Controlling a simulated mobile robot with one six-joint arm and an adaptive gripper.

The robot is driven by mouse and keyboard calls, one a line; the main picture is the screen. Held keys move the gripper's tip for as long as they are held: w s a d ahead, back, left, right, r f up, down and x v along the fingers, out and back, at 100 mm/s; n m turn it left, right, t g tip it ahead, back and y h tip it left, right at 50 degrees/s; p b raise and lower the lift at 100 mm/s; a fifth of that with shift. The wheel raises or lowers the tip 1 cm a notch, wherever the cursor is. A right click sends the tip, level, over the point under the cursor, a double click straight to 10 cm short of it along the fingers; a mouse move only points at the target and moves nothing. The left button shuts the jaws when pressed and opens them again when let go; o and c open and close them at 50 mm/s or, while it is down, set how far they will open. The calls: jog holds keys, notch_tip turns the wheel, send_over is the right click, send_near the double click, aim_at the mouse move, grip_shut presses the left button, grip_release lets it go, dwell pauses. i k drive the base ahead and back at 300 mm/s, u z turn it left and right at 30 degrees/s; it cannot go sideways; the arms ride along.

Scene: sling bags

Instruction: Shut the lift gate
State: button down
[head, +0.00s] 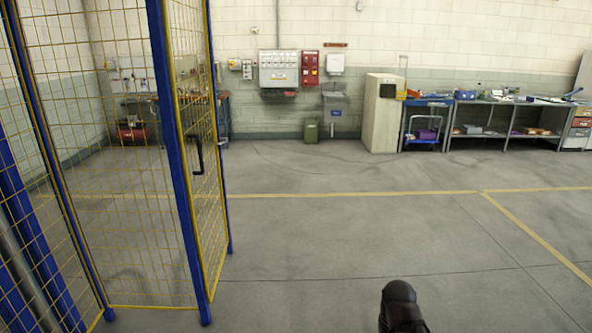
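The lift gate (205,185) is a tall panel of yellow wire mesh in a blue frame, at the left of the head view. I see it at a steep angle, running away from me beside a thick blue upright (178,170). A black handle (197,157) shows on it. It appears to stand open, at an angle to the mesh panel on its left, but I cannot tell which edge is hinged. A dark rounded part of my arm shows at the bottom, right of the gate and apart from it. My gripper's fingers are not in view.
More mesh fencing (110,150) with blue posts fills the left side. The grey floor (370,240) right of the gate is clear, with yellow lines.

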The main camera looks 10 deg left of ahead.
aim_at(164, 9)
jog(key=z, duration=0.05)
jog(key=i, duration=1.75)
jog(key=z, duration=2)
jog(key=k, duration=0.1)
jog(key=u, duration=3.85)
jog(key=i, duration=0.7)
jog(key=u, duration=0.05)
